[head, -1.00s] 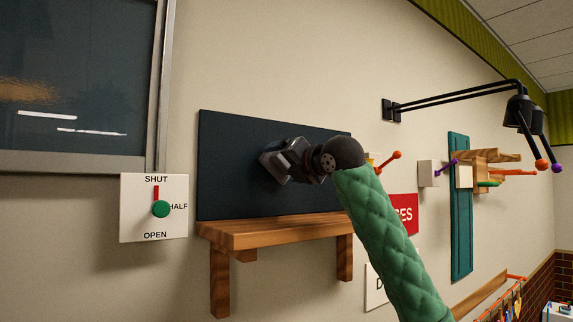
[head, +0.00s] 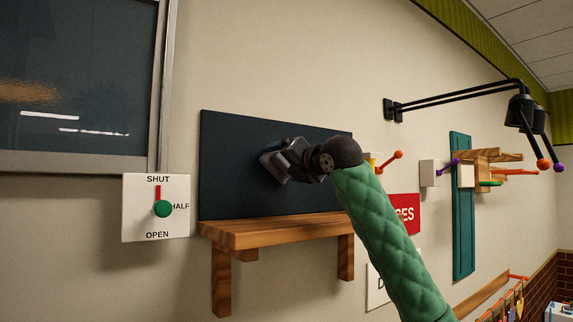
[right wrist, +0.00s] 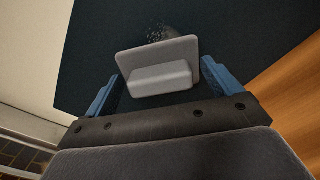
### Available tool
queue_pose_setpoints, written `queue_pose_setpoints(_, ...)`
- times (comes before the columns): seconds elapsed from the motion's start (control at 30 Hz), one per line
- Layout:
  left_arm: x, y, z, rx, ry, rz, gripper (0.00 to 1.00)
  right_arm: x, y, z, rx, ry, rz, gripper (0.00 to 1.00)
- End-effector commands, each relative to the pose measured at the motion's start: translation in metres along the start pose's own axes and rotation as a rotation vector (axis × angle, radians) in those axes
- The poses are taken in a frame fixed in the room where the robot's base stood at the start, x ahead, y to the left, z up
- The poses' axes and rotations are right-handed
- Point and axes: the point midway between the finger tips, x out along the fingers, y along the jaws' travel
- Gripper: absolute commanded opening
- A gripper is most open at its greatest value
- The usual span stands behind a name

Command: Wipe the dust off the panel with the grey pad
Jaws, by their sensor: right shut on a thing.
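The dark panel (head: 230,160) is fixed to the wall above a wooden shelf. My right gripper (head: 270,165) is in front of the middle of the panel and hides part of it. In the right wrist view, the grey pad (right wrist: 160,58) sits between the blue fingers of my right gripper (right wrist: 160,85), which is shut on its raised grip. The pad's face is towards the panel (right wrist: 240,30); I cannot tell whether it touches. A patch of pale dust specks (right wrist: 160,33) shows on the panel just beyond the pad's far edge. My left gripper is not in view.
The wooden shelf (head: 270,231) juts out just below the panel. A white switch plate (head: 140,220) with a green knob is on the wall to the left. A black double-arm lamp (head: 455,95) and a teal board with pegs (head: 462,250) are to the right.

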Motion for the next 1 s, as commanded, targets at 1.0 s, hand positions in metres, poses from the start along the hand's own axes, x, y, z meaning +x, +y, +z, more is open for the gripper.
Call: queue_pose_setpoints(1.0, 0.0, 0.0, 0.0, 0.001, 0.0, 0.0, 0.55, 0.006, -0.019, 0.017, -0.001, -0.001, -0.001, 0.72)
